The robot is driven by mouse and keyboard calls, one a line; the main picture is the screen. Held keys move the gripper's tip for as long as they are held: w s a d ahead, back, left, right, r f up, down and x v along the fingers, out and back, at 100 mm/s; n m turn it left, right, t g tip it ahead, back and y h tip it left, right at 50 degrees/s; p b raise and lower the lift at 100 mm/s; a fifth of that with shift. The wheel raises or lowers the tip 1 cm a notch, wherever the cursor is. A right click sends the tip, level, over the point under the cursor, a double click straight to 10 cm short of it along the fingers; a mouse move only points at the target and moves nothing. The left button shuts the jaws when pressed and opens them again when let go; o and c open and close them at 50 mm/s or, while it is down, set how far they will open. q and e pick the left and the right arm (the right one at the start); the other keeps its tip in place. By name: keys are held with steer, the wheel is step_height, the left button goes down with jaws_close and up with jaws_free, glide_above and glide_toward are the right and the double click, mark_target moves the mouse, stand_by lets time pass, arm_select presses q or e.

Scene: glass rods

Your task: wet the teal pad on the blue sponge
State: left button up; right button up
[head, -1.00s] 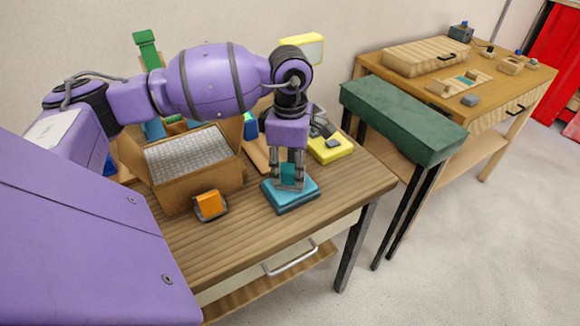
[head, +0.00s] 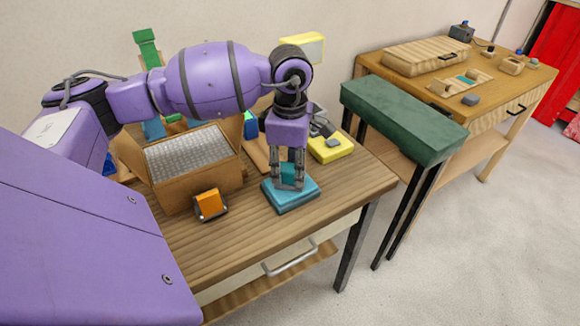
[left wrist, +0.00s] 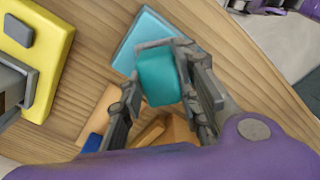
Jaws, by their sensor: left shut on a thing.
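My left gripper (head: 289,184) points straight down over the right part of the wooden table. It is shut on the teal pad (head: 289,172), which shows between its fingers; the pad also shows in the left wrist view (left wrist: 158,78). The flat blue sponge (head: 296,200) lies on the table directly below the gripper; part of it shows beyond the pad in the left wrist view (left wrist: 138,38). The fingertips are at or just above the sponge. I cannot tell whether the pad touches it. My right gripper is not in view.
An open cardboard box (head: 205,180) with a bubbly lining stands left of the gripper. An orange block in a dark holder (head: 210,204) is in front of it. A yellow block (head: 330,148) lies behind the sponge. A green-topped stand (head: 402,118) is to the right.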

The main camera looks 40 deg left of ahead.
mark_target(290, 167)
arm_select(q)
steer(key=shift+f, duration=0.1)
steer(key=shift+r+p, duration=1.4)
steer(key=shift+r, duration=2.15)
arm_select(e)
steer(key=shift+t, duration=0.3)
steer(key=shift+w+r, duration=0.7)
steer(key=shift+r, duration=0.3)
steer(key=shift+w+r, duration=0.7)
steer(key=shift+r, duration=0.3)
